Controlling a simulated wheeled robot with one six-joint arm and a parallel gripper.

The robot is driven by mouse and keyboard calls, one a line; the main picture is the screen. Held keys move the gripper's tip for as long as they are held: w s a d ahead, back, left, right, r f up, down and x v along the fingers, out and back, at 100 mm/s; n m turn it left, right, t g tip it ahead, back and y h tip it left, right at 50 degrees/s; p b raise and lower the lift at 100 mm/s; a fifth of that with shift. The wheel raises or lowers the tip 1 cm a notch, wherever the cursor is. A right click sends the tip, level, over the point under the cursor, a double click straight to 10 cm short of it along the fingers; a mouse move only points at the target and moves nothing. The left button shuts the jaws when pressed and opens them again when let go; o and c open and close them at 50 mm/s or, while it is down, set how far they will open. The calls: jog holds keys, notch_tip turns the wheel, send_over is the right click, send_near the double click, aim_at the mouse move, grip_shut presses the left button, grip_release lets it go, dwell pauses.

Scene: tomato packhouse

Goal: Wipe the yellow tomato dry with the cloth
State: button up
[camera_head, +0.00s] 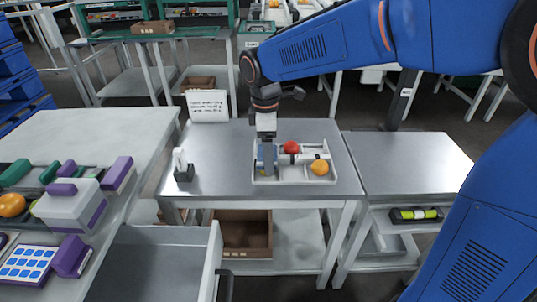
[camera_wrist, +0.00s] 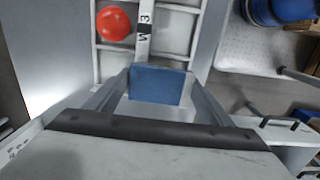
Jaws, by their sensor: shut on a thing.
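The yellow tomato (camera_head: 319,167) sits at the right side of a pale divided tray (camera_head: 293,182) on the steel table. It is not seen in the wrist view. My gripper (camera_head: 267,148) is over the left part of the tray, pointing down, shut on a folded blue cloth (camera_head: 267,160). The cloth also shows between the fingers in the wrist view (camera_wrist: 156,86). The cloth is to the left of the yellow tomato and apart from it. Whether the cloth touches the tray floor I cannot tell. A red tomato (camera_head: 291,147) lies between them, further back in the tray.
A small white-and-dark stand (camera_head: 183,166) is on the table's left. A sign (camera_head: 207,106) stands at the back left. A second steel table (camera_head: 415,160) adjoins at right, its top clear. A bench (camera_head: 75,145) with purple-lidded boxes stands at left.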

jog(key=shift+s, duration=0.15)
dwell(0.3)
jog(key=shift+s+r, duration=0.1)
jog(key=shift+s, duration=1)
jog(key=shift+w, duration=0.1)
dwell(0.4)
jog(key=shift+w+f, duration=0.2)
jog(key=shift+w, duration=0.95)
jog(key=shift+s, duration=0.15)
jog(key=shift+s, duration=1.15)
